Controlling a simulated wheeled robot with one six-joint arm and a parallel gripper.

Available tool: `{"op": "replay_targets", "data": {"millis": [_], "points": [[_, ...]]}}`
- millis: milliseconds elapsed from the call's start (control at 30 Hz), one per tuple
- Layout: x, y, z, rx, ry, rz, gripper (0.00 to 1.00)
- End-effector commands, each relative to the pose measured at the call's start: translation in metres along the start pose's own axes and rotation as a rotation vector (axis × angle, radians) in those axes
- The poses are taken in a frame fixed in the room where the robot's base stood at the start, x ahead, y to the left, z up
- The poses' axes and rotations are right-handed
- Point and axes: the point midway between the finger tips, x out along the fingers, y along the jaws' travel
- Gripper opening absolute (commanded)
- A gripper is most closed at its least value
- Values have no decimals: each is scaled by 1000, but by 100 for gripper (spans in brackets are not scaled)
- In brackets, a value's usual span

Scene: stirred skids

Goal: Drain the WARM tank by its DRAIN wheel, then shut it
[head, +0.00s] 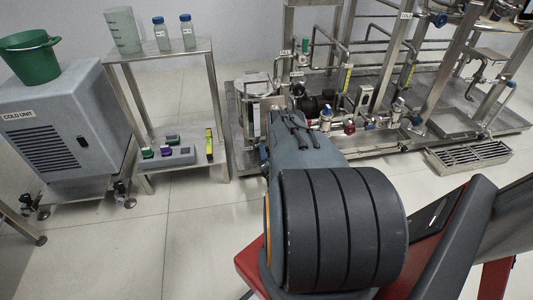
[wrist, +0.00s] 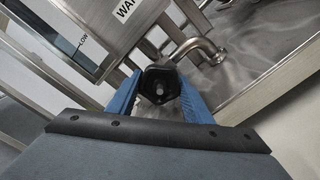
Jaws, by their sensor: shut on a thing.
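In the wrist view my gripper (wrist: 158,97) has its two blue fingers on either side of a black wheel (wrist: 159,82) and is shut on it. The wheel sits beside a bent steel pipe (wrist: 197,46), under a steel tank (wrist: 100,30) with a label of which "WA" shows. Any label on the wheel is not visible. In the head view my arm reaches forward to the skid, and it hides the gripper and the wheel.
The steel skid (head: 400,145) with pipes and valves fills the back right. A floor grate (head: 470,156) lies at its front. A steel stand (head: 140,120) with bottles and the grey cold unit (head: 70,120) are at left. Floor is clear between stand and skid.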

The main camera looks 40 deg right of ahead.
Motion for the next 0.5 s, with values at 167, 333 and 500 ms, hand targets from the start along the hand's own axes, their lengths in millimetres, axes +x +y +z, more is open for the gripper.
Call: {"op": "replay_targets", "data": {"millis": [167, 333, 500], "points": [[-1, 0, -1, -28, 2, 1, 24], [-1, 0, -1, -34, 2, 1, 24], [-1, 0, -1, -34, 2, 1, 24]]}}
